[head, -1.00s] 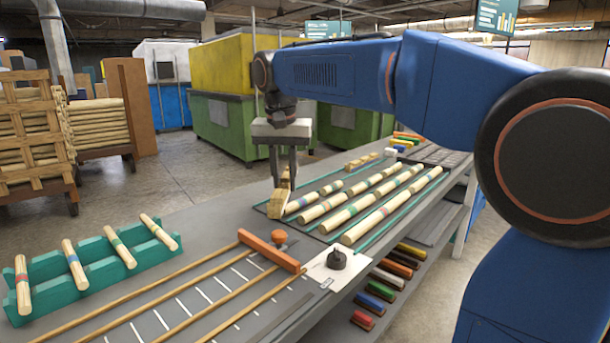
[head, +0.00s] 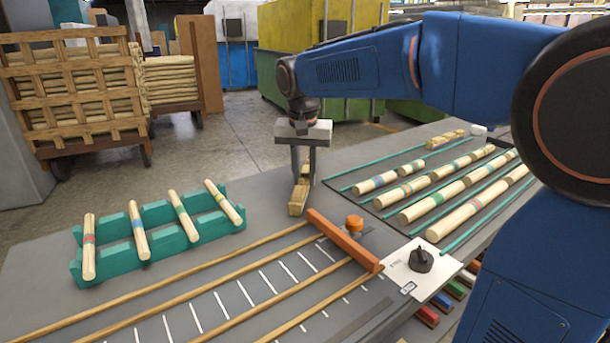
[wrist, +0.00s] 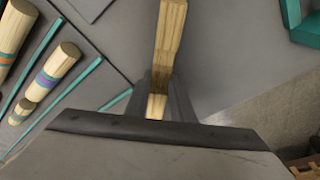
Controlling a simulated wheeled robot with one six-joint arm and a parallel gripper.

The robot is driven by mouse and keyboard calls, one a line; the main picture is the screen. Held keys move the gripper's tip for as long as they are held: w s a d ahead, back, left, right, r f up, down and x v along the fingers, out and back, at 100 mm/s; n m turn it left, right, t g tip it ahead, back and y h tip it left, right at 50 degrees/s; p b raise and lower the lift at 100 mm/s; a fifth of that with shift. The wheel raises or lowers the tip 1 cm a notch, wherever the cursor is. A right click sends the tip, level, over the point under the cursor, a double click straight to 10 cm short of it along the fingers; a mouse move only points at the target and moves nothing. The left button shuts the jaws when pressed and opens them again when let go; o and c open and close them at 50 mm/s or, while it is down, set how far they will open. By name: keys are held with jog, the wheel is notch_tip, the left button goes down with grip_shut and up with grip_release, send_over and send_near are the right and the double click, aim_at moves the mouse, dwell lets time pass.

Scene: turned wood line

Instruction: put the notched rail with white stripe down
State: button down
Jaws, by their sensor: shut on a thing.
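My gripper (head: 303,172) is shut on a pale wooden rail (head: 298,199), which it holds over the grey bench between the teal rack and the dark mat. The rail points down and toward the camera in the head view. A step in its edge shows in the wrist view, where the rail (wrist: 170,32) runs up between the fingers (wrist: 158,100). No white stripe shows on its visible faces. The fingers hide part of it. I cannot tell whether it touches the bench.
A teal rack (head: 165,238) with several banded spindles stands at left. An orange bar (head: 343,240) and long wooden strips lie in front. Several banded spindles lie on a dark mat (head: 385,213) at right. Small notched wooden pieces (head: 445,139) lie at the back.

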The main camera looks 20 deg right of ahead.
jog(key=shift+f, duration=0.15)
jog(key=c, duration=1.5)
grip_release()
jog(key=shift+c, duration=0.2)
